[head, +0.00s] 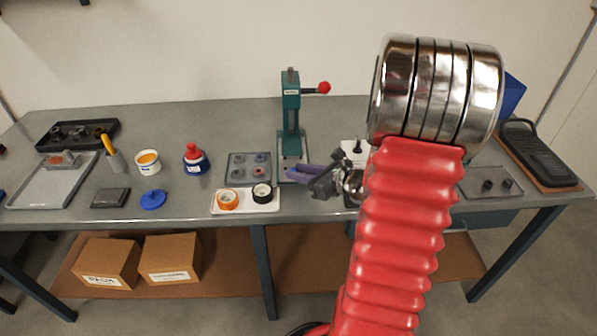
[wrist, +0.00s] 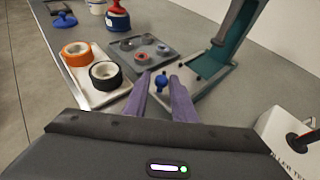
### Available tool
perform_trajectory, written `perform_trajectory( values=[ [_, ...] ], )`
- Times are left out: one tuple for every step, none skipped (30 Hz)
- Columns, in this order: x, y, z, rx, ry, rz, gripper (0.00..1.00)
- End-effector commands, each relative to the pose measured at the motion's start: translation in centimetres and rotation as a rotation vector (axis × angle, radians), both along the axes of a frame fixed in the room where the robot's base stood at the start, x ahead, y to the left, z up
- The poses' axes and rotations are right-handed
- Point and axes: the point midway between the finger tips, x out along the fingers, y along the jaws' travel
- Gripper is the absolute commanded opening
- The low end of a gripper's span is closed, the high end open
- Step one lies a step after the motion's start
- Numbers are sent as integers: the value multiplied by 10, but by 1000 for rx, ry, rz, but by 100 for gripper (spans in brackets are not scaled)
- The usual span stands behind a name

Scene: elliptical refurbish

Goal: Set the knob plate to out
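A flat grey plate with two black knobs (head: 472,184) lies at the right of the bench in the head view; I cannot tell for certain that it is the knob plate. A white box with a black knob (head: 347,146) stands behind my arm, and its partly cut-off label shows in the wrist view (wrist: 273,130). My gripper (head: 291,171) is over the middle of the bench, left of both. Its purple fingers (wrist: 162,76) are apart, with a small blue piece showing between the tips, near the press base. I see nothing clearly held.
A green press (head: 291,105) with a red-ended lever stands behind my gripper. A grey parts tray (head: 231,178) and a white tray (head: 246,208) with orange and black tape rolls lie left. My red arm hides part of the right bench. A black case (head: 535,155) lies far right.

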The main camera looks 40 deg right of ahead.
Motion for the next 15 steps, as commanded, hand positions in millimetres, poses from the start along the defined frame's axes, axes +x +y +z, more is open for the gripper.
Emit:
perform_trajectory(
  values=[
    [1, 0, 0, 0, 0, 1, 28],
    [1, 0, 0, -1, 0, 1, 30],
    [1, 1, 0, 0, 0, 2, 33],
    [1, 1, 0, 0, 0, 2, 35],
    [1, 1, 0, 0, 0, 2, 35],
    [1, 1, 0, 0, 0, 2, 35],
    [1, 1, 0, 0, 0, 2, 35],
    [1, 1, 0, 0, -1, 2, 35],
    [1, 1, 0, 0, -1, 2, 35],
    [1, 1, 0, 0, -1, 2, 35],
    [1, 1, 0, 0, -1, 2, 35],
    [1, 1, 1, 0, -1, 2, 35],
    [0, 0, 1, 0, -1, 2, 35],
    [-1, 0, 1, -1, -1, 3, 35],
    [-2, 0, 2, -1, -1, 2, 35]
  ],
)
